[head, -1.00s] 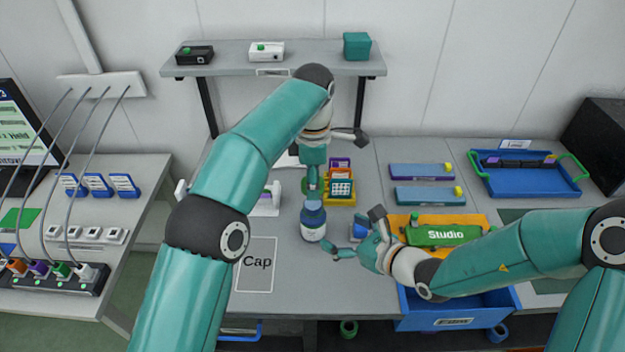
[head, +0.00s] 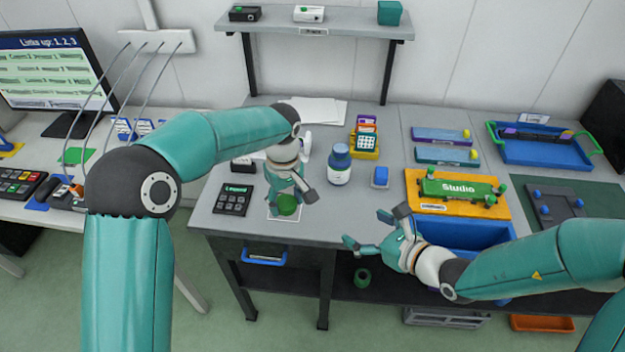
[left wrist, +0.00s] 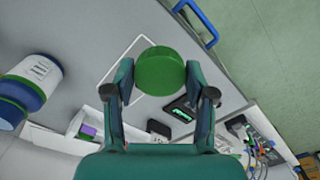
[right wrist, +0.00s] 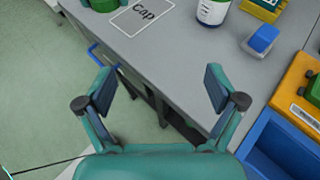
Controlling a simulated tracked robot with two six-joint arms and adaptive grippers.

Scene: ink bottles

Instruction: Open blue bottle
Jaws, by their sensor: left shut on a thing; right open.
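The blue bottle (head: 339,165) stands upright on the table, with a white label and a dark blue top. It also shows at the left of the left wrist view (left wrist: 40,75) and at the top of the right wrist view (right wrist: 212,10). My left gripper (head: 285,196) is shut on a round green cap (left wrist: 160,71). It holds the cap over the outlined Cap mark (right wrist: 143,16), left of the bottle; I cannot tell whether the cap touches the table. My right gripper (right wrist: 160,88) is open and empty, near the front edge, right of and nearer than the bottle.
A small blue block (head: 380,177) stands right of the bottle. A dark keypad (head: 233,199) lies left of the Cap mark.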

